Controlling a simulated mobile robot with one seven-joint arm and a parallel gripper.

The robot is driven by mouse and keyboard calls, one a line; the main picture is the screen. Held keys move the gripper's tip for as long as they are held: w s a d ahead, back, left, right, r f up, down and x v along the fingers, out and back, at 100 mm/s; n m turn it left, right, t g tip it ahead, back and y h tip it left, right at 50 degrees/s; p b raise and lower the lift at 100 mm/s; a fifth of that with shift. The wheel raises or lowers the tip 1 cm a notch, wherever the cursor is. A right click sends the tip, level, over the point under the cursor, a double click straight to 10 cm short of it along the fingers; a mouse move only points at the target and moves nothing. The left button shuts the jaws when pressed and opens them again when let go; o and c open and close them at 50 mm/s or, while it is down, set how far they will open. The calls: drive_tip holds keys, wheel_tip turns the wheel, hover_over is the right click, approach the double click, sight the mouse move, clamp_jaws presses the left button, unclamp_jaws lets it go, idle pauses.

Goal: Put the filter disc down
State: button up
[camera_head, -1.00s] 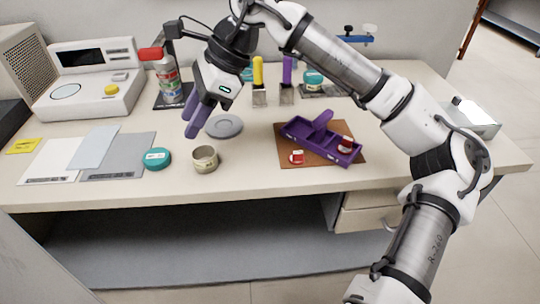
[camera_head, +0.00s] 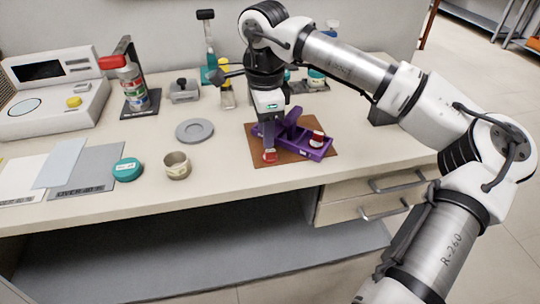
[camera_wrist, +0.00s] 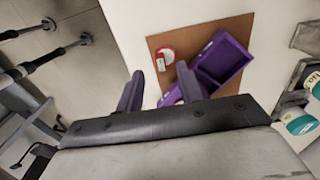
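Nothing is labelled as the filter disc. A flat round grey disc (camera_head: 194,131) lies on the table, left of the brown mat. A small red-and-white piece (camera_head: 269,156) sits on the mat beside the purple tray (camera_head: 318,153); it also shows in the wrist view (camera_wrist: 165,57). A second red-and-white piece (camera_head: 317,138) is in the tray's right end. My gripper (camera_head: 269,147) points down over the mat's left part. In the wrist view, its purple fingers (camera_wrist: 160,72) are apart and empty, with the first piece beyond their tips.
The brown mat (camera_head: 292,158) lies under the tray. A beige cup (camera_head: 177,167) and a teal tin (camera_head: 127,168) stand near the front edge. A spray can on a stand (camera_head: 133,84) and a white instrument (camera_head: 50,95) are at the left. Bare table separates the cup from the mat.

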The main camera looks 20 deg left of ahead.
sight(269, 151)
drive_tip(key=f, duration=0.5)
drive_tip(key=shift+w+d+f, duration=0.15)
drive_tip(key=shift+d, duration=0.15)
clamp_jaws()
